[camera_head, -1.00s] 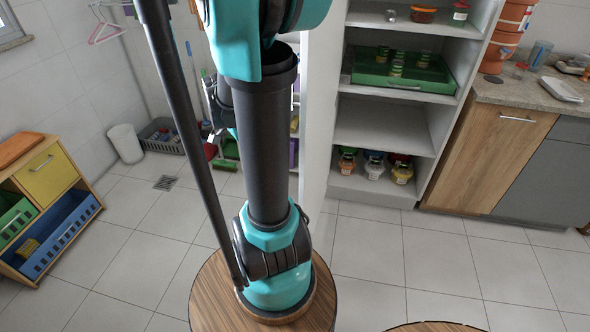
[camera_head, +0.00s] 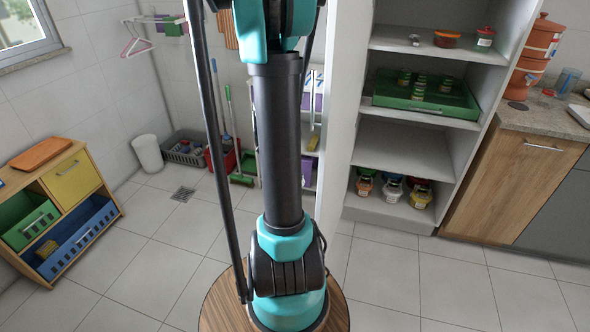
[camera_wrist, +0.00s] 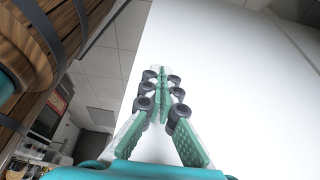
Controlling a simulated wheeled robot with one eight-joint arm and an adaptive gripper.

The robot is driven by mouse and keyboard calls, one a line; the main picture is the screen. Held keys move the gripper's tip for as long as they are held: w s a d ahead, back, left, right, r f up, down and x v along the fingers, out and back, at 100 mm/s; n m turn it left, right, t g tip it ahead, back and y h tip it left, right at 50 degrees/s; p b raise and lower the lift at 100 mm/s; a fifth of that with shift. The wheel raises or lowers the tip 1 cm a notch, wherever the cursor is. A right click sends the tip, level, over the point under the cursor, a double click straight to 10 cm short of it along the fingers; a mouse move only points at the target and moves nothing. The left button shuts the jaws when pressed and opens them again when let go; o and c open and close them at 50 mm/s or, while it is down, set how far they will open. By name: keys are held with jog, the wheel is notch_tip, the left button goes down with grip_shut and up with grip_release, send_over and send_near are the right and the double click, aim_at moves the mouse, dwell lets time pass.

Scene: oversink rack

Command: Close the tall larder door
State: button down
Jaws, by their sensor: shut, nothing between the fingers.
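The tall larder is a white open-fronted unit with several shelves (camera_head: 405,148) right of centre in the head view. Its white door (camera_head: 347,90) stands open at the unit's left side, seen at a steep angle and partly hidden by my arm. In the wrist view a large plain white surface, apparently this door (camera_wrist: 225,75), fills the middle and right. My gripper (camera_wrist: 158,75) is shut and empty, its fingertips in front of that white surface; I cannot tell whether they touch it. The gripper is not visible in the head view.
Green tray (camera_head: 425,100), jars and small containers sit on the larder shelves. A wooden-front counter (camera_head: 512,185) stands to the right. A bin (camera_head: 148,153), basket and drawer unit (camera_head: 70,190) are at left. Tiled floor before the larder is clear.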

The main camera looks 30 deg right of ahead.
jog(key=shift+s+d+f, duration=0.5)
jog(key=shift+s, duration=0.2)
jog(key=shift+s+d+f, duration=0.45)
jog(key=shift+s+d, duration=0.05)
jog(key=shift+s, duration=0.2)
jog(key=shift+s+d+f, duration=0.5)
jog(key=shift+s, duration=0.2)
